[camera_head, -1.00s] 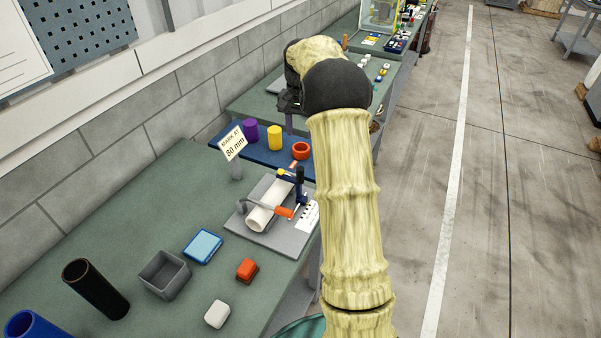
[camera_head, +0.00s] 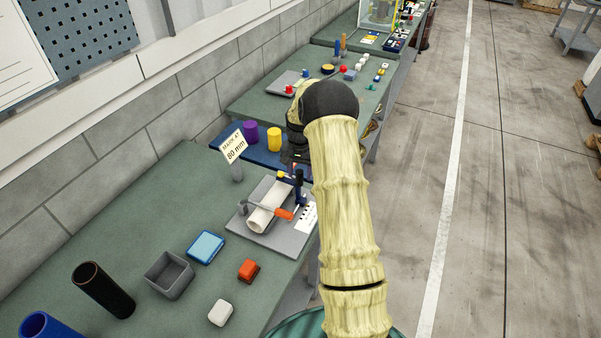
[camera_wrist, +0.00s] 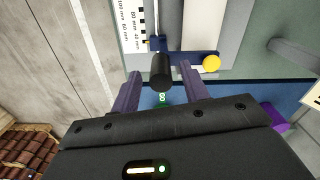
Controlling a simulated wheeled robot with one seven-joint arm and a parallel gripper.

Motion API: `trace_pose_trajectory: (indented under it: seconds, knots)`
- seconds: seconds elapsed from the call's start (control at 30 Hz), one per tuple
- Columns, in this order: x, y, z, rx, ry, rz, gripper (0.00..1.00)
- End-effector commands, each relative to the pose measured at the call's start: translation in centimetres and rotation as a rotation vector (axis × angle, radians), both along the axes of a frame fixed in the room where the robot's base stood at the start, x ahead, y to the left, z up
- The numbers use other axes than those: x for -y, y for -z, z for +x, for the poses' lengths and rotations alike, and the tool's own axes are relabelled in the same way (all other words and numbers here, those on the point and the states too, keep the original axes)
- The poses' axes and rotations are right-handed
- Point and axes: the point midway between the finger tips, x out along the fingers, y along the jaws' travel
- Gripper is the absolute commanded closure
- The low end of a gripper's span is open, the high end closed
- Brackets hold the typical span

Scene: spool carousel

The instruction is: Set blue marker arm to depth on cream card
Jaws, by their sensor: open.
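The cream card (camera_head: 233,146) reads "MARK AT 80 mm" and stands on a small grey base behind the fixture. The blue marker arm (camera_head: 299,184) is on the grey fixture, above the far end of a white tube (camera_head: 262,219). In the wrist view the blue arm (camera_wrist: 192,57) crosses the tube end and has a yellow tip (camera_wrist: 212,63). A black knob (camera_wrist: 161,70) shows between the fingers of my gripper (camera_wrist: 160,82), with gaps at both sides. My gripper is open. A white scale (camera_wrist: 131,25) with mm marks runs beside the tube.
An orange-handled clamp (camera_head: 282,212) crosses the tube. Purple (camera_head: 250,132) and yellow (camera_head: 274,139) cylinders stand on the blue mat behind. A grey bin (camera_head: 169,275), blue pad (camera_head: 206,247), red block (camera_head: 249,270) and dark tube (camera_head: 103,289) are on the near bench.

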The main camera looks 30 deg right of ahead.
Motion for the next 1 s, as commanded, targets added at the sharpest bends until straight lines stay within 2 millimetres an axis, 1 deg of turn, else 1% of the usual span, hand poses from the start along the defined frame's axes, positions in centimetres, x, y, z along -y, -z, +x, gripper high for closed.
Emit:
trace_pose_trajectory:
  seconds: [0.1, 0.2, 0.47, 0.5, 0.57, 0.7, 0.73, 0.87, 1.0]
  knots:
    - [0.0, 1.3, 0.0, -0.001, 0.0, 0.0, 0.55]
    - [0.1, 2.0, 0.0, 0.0, 0.002, 0.0, 0.55]
    - [0.3, 2.2, 0.0, 0.001, 0.004, -0.001, 0.55]
    - [0.3, 2.2, 0.0, 0.001, 0.004, -0.001, 0.59]
    - [0.3, 2.2, 0.0, 0.001, 0.004, -0.001, 0.71]
    - [0.2, 2.2, 0.0, 0.001, 0.004, -0.001, 0.98]
    - [0.2, 2.2, 0.0, 0.001, 0.003, -0.001, 1.0]
    - [0.1, 2.2, 0.0, 0.001, 0.002, -0.001, 1.0]
    - [-0.9, 2.2, -0.3, 0.001, 0.0, -0.001, 1.0]
